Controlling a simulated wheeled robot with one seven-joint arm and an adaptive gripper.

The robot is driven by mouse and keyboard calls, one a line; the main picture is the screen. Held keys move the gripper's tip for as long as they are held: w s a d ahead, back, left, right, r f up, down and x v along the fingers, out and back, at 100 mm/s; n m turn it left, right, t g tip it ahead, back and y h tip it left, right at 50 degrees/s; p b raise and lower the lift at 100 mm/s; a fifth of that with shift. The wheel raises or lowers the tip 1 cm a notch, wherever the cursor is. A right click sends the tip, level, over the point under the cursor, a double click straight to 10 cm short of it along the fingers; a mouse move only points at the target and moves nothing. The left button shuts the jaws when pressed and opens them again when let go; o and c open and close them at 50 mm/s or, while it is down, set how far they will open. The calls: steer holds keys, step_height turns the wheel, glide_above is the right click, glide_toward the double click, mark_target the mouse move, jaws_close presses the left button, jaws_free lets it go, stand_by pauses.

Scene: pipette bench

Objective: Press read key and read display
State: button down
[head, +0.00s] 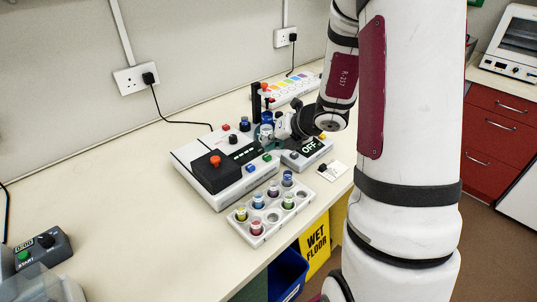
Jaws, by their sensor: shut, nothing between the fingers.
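A white instrument (192,160) with a black block and red knob stands mid-bench. Its dark display (245,151) is too small to read. I cannot tell which key is the read key. My gripper (266,134) is shut and empty, over the right end of the instrument. Its fingertips are small, and I cannot tell whether they touch anything.
A white rack (264,238) with several coloured vials stands in front of the instrument. A strip with coloured patches (292,90) lies behind. A timer (40,251) marked START is at far left.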

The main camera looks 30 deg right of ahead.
mark_target(269, 155)
steer(key=shift+r, duration=0.15)
step_height(269, 155, up, 6)
steer(key=p, duration=0.5)
stand_by(0.3)
stand_by(0.7)
